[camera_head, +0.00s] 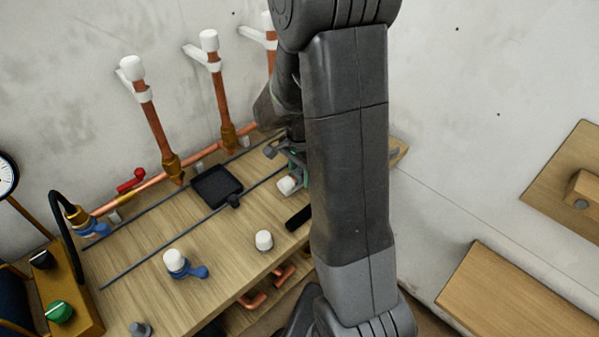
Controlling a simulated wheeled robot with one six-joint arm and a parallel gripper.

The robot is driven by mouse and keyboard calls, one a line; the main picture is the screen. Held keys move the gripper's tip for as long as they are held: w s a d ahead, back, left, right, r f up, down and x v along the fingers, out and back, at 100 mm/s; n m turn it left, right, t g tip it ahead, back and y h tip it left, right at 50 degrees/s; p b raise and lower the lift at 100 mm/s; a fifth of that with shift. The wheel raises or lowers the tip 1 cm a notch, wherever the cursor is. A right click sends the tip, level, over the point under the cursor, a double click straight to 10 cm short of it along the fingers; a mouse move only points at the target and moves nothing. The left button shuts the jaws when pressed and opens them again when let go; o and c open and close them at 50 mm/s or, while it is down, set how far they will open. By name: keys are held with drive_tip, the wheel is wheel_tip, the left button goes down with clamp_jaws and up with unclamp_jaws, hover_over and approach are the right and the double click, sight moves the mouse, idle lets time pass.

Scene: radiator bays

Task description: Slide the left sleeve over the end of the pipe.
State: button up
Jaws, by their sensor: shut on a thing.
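My gripper (292,170) is partly hidden behind my own arm, over the back right of the wooden bench. It appears shut on a white sleeve (287,184), which sits tilted at its tips; the contact is hard to see. Another white sleeve (263,240) stands upright on the bench. A third white piece (174,260) sits on a blue fitting at the front left. Copper pipes rise along the wall: a left pipe (156,128) and a middle pipe (222,95), both with white tops, and a right one (271,58) mostly hidden by my arm.
A black square tray (216,187) lies on the bench (150,290) between two dark rails. A red valve handle (131,181) sits on the horizontal copper pipe. A box with a green knob (60,311) and a gauge (5,176) are at left. Wooden boards are at right.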

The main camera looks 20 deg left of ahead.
drive_tip(key=shift+w+d, duration=0.25)
drive_tip(key=shift+w, duration=0.35)
drive_tip(key=shift+w+d, duration=0.2)
drive_tip(key=shift+w, duration=0.35)
drive_tip(key=o, duration=0.8)
drive_tip(key=shift+w, duration=0.1)
drive_tip(key=shift+o, duration=0.2)
wheel_tip(320, 180, up, 7)
drive_tip(key=p, duration=0.5)
drive_tip(key=shift+f, duration=0.15)
